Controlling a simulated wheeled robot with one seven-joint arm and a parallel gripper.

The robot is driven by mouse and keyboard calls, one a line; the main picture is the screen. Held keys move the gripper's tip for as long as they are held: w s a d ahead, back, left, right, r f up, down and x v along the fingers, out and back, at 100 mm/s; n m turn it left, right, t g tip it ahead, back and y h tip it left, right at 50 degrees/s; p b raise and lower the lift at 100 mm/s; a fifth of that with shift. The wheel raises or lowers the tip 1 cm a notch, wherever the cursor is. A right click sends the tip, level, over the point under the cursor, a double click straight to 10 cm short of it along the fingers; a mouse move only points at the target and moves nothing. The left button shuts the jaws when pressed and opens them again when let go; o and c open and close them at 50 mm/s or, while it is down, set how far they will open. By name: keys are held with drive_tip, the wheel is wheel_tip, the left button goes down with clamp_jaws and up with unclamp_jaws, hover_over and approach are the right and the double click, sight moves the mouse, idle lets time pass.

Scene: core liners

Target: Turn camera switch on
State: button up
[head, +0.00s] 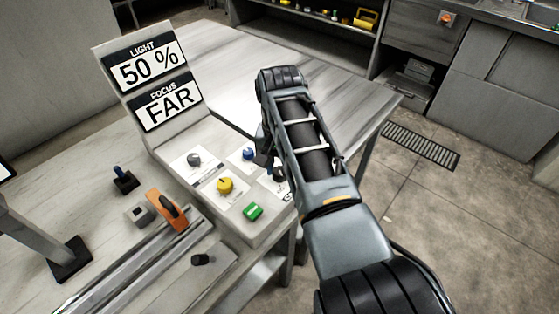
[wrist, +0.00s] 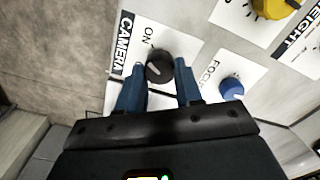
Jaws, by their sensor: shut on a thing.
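The camera switch is a black round knob (wrist: 160,64) with a pale pointer mark, on a white label reading "CAMERA" and "ON" in the wrist view. My gripper (wrist: 159,74) has its blue fingers on either side of this knob and is shut on it. The pointer mark slants toward the upper left of the wrist view, and the word "ON" lies just above the knob there. In the head view, the knob (head: 279,174) shows partly beside my gripper (head: 268,160) at the right of the control panel (head: 222,237).
The panel also carries a blue focus knob (wrist: 231,88), a yellow knob (head: 225,185), a grey knob (head: 194,159) and a green button (head: 253,211). A sign (head: 152,85) reads "LIGHT 50 %" and "FOCUS FAR". An orange-handled tool (head: 168,209) stands left of the panel.

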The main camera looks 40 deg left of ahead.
sight(280, 170)
drive_tip(key=shift+r+m+p, duration=0.1)
drive_tip(key=shift+m+p, duration=0.3)
drive_tip(key=shift+m, duration=1.1)
drive_tip(key=o, duration=1)
drive_tip(key=shift+o, duration=0.2)
drive_tip(key=shift+r+b, duration=0.4)
drive_tip(key=shift+r, duration=3.45)
